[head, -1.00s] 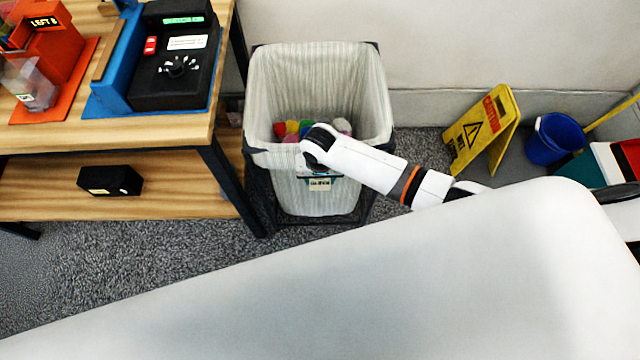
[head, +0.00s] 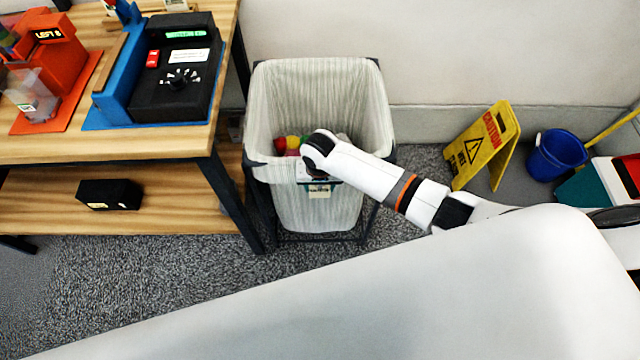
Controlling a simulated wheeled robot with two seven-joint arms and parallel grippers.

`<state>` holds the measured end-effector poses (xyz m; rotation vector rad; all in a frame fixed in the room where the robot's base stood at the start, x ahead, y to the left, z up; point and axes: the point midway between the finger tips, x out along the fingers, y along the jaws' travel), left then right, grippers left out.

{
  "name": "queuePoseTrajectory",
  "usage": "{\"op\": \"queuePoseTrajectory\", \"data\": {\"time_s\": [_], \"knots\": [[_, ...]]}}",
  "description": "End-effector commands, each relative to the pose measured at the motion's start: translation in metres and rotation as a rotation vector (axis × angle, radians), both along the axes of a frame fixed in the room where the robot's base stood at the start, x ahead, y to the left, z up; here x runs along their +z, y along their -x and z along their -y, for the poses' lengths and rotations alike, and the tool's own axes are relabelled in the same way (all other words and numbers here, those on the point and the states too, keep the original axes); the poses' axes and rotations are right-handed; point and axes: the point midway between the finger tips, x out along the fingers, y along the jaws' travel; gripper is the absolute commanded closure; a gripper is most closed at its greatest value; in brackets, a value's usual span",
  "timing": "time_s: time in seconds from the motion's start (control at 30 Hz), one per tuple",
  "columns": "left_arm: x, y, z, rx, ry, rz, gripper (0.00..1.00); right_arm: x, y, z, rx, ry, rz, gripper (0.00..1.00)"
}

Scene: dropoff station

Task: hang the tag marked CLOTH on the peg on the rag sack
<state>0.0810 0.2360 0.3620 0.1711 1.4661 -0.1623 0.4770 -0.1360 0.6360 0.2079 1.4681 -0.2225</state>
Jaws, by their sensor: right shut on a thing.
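The rag sack (head: 283,90) is a pale striped liner in a dark frame, open at the top, with coloured rags (head: 291,143) inside. My right gripper (head: 318,184) points down at the front of the sack, just below its front rim, mostly hidden under my own wrist. It is shut on a small cream tag (head: 319,191), which shows just below the fingers against the sack front. Its lettering is too small to read now. The peg is not visible; my gripper and wrist cover that part of the sack. My left gripper is not in view.
A wooden bench (head: 180,145) with a black device (head: 178,85) and an orange station (head: 55,62) stands left of the sack. A black box (head: 110,194) lies on its lower shelf. A yellow caution sign (head: 480,145) and blue bucket (head: 556,147) stand at right.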

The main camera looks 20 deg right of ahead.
Motion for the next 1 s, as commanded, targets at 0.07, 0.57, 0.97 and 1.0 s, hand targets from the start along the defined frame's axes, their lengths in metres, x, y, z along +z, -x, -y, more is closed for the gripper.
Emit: {"op": "queuePoseTrajectory", "data": {"time_s": [0.07,0.57,0.97,1.0], "knots": [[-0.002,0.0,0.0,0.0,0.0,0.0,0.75,-0.006,0.003,0.004,-0.003,0.006,-0.008,0.73],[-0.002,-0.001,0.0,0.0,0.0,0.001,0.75,-0.008,0.004,0.004,-0.002,0.007,-0.01,0.22],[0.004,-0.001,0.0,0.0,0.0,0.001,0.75,0.015,0.007,0.002,-0.001,0.005,-0.008,0.22],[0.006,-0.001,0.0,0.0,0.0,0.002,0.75,0.024,0.007,0.002,0.0,0.005,-0.006,0.22]]}}
